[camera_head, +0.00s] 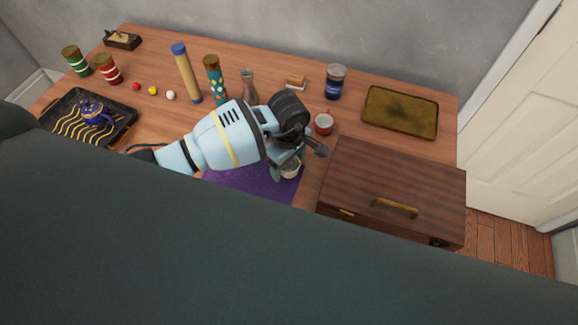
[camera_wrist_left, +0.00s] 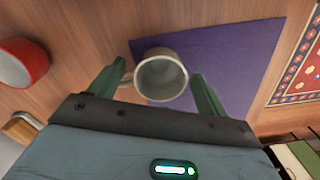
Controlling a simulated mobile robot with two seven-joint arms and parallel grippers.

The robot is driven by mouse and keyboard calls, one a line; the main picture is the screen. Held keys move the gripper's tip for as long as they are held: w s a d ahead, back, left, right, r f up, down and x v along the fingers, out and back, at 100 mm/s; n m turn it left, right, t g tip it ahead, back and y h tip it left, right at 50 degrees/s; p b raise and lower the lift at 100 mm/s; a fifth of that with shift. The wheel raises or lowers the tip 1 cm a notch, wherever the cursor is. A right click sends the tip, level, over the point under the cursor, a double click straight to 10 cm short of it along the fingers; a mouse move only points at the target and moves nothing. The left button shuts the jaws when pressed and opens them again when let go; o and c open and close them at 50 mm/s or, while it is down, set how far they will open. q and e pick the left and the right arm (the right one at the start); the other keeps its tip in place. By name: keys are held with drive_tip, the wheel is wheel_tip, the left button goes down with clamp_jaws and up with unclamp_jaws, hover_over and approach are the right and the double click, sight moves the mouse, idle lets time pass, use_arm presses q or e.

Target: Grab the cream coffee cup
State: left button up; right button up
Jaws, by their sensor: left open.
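The cream coffee cup (camera_wrist_left: 162,77) stands on a purple mat (camera_wrist_left: 225,62), with its open mouth toward the left wrist camera. Its handle points left in that view, close to the left finger. My left gripper (camera_wrist_left: 159,69) is open, with one green finger on each side of the cup. I cannot tell whether either finger touches it. In the head view the cup (camera_head: 289,172) shows beneath my left gripper (camera_head: 288,164), partly hidden by it. My right gripper is not in view.
A red cup (camera_head: 323,124) stands just behind the gripper, and a wooden box (camera_head: 392,180) with a brass handle lies to the right. Tall cylinders (camera_head: 187,75) and a glass bottle (camera_head: 248,84) stand behind my arm.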

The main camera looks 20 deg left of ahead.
use_arm(q)
drive_tip(key=shift+f, duration=0.8)
drive_tip(key=shift+c, duration=0.4)
drive_tip(key=c, duration=1)
drive_tip(key=shift+o, duration=0.2)
drive_tip(key=shift+r, duration=0.2)
drive_tip(key=shift+r, duration=0.2)
drive_tip(key=r, duration=0.3)
drive_tip(key=shift+s+a, duration=0.15)
drive_tip(key=shift+a, duration=0.1)
drive_tip(key=s+a, duration=0.3)
drive_tip(key=a, duration=0.1)
drive_tip(key=s+a, duration=0.3)
drive_tip(key=a, duration=0.1)
drive_tip(key=s+a+r, duration=0.1)
drive_tip(key=s+a, duration=0.2)
drive_tip(key=a, duration=0.1)
drive_tip(key=shift+s+r+b, duration=0.1)
drive_tip(key=shift+s+b, duration=0.2)
drive_tip(key=shift+s, duration=0.1)
